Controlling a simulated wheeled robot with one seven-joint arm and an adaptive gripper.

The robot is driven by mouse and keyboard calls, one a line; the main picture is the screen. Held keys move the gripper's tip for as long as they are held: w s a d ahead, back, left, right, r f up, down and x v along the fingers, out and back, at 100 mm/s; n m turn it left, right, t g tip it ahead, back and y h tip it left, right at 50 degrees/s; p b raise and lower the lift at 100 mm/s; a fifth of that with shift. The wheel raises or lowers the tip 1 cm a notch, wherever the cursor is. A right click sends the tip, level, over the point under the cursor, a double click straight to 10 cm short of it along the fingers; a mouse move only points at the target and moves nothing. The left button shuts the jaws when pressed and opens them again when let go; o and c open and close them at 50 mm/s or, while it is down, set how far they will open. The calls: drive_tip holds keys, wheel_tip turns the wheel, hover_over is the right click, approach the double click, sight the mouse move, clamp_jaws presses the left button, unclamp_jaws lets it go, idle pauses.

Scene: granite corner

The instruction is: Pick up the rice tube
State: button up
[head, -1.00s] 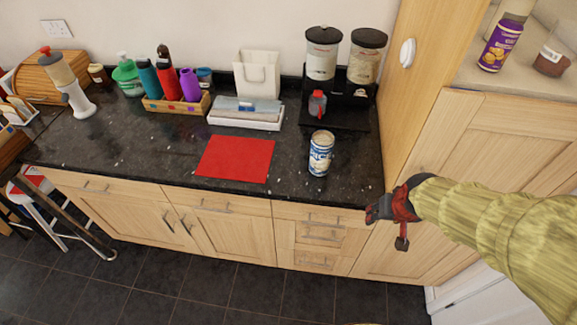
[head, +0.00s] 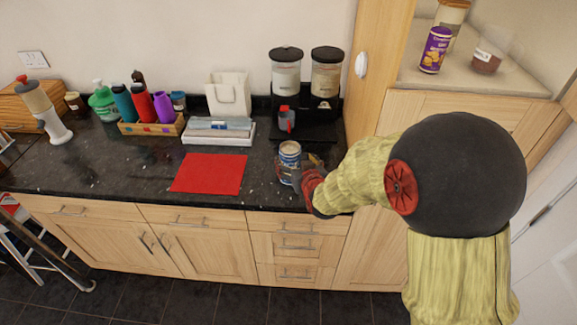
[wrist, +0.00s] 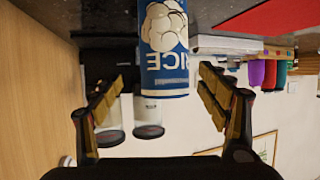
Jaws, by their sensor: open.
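The rice tube (head: 289,160) is a blue and white can with a pale top. It stands upright on the black granite counter, right of the red mat. In the wrist view, which is upside down, the rice tube (wrist: 164,48) shows its "RICE" lettering between the two open fingers. My gripper (head: 299,172) is at the tube's right side in the head view, with the fingers partly hidden by the wrist and the tube. In the wrist view my gripper (wrist: 164,92) is open, with visible gaps between both fingers and the tube.
The red mat (head: 209,173) lies to the left. Behind the tube, a dispenser with two clear canisters (head: 286,75) holds a red-handled cup (head: 286,119). A white tray (head: 219,137) and a bottle crate (head: 152,127) stand further left. A tall wooden cabinet side (head: 377,75) bounds the right.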

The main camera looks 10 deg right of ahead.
sight(288, 152)
drive_tip(key=x, duration=0.3)
drive_tip(key=b+x, duration=0.1)
drive_tip(key=shift+w+a+f, duration=0.15)
drive_tip(key=shift+a+f, duration=0.05)
drive_tip(key=shift+a, duration=0.2)
drive_tip(key=shift+w+f, duration=0.1)
drive_tip(key=shift+w, duration=0.35)
drive_tip(key=c, duration=0.3)
drive_tip(key=c, duration=1.3)
drive_tip(key=shift+c, duration=0.2)
